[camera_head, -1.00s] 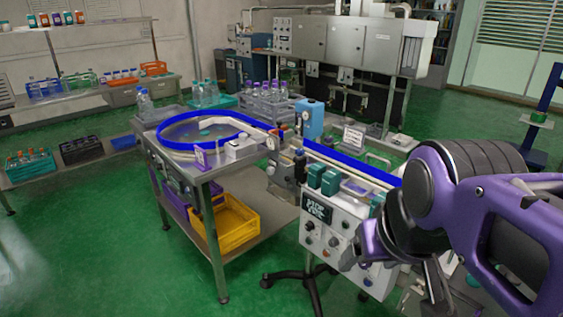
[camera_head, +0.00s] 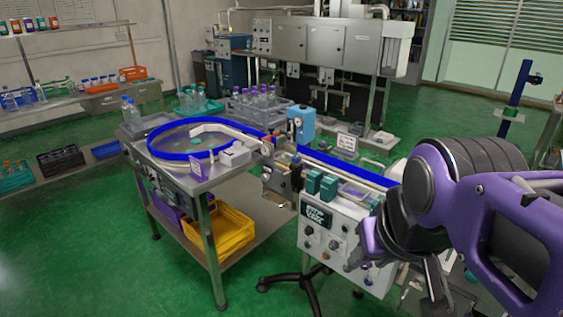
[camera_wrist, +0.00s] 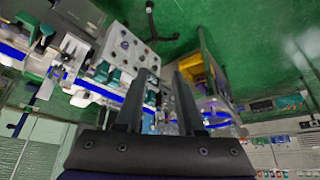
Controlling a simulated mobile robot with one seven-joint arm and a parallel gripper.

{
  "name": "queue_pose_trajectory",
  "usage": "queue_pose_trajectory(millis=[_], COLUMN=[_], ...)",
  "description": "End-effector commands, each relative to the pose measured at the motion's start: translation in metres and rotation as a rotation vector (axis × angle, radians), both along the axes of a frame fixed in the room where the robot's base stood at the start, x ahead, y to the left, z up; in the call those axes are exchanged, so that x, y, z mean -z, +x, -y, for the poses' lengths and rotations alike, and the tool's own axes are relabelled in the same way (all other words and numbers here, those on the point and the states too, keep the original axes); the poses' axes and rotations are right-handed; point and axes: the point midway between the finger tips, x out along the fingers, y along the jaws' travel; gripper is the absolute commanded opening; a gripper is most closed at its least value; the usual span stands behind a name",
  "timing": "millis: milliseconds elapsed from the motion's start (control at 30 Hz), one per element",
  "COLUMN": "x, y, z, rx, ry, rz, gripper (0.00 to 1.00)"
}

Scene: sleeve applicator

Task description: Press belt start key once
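The white control cabinet (camera_head: 322,262) stands at the right end of the machine table. Its front carries a dark label plate (camera_head: 317,215) and several small round keys and knobs (camera_head: 334,244). I cannot read which key is belt start. My gripper (camera_wrist: 162,76) is open, with two dark fingers apart and nothing between them. In the head view my arm is at the right and its wrist partly covers the cabinet's right side. In the wrist view the key panel (camera_wrist: 125,45) appears turned over, beyond and left of the fingers; no finger touches it.
A steel table (camera_head: 198,182) with a blue-rimmed round turntable (camera_head: 185,154) stands left of the cabinet, a yellow crate (camera_head: 228,232) below it. A blue-edged conveyor (camera_head: 345,163) runs behind the panel. Black stand feet (camera_head: 305,284) lie in front. Green floor is clear at front left.

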Motion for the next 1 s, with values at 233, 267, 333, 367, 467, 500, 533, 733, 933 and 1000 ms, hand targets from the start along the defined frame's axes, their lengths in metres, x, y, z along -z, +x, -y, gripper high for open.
queue_pose_trajectory(millis=[233, 267, 333, 367, 467, 500, 533, 733, 933, 1000], x=[0.0000, 0.0000, 0.0000, 0.0000, 0.0000, 0.0000, 0.0000, -0.0001, 0.0000, 0.0000], y=[0.0000, 0.0000, 0.0000, 0.0000, 0.0000, 0.0000, 0.0000, 0.0000, 0.0000, 0.0000], z=[0.0000, 0.0000, 0.0000, 0.0000, 0.0000, 0.0000, 0.0000, 0.0000, 0.0000, 0.0000], rx=[0.000, 0.000, 0.000, 0.000, 0.000, 0.000, 0.000, 0.000, 0.000, 0.000], ry=[0.000, 0.000, 0.000, 0.000, 0.000, 0.000, 0.000, 0.000, 0.000, 0.000], rz=[0.000, 0.000, 0.000, 0.000, 0.000, 0.000, 0.000, 0.000, 0.000, 0.000], gripper=[0.00, 0.00, 0.00, 0.00, 0.00, 0.00, 0.00, 0.00, 0.00, 0.00])
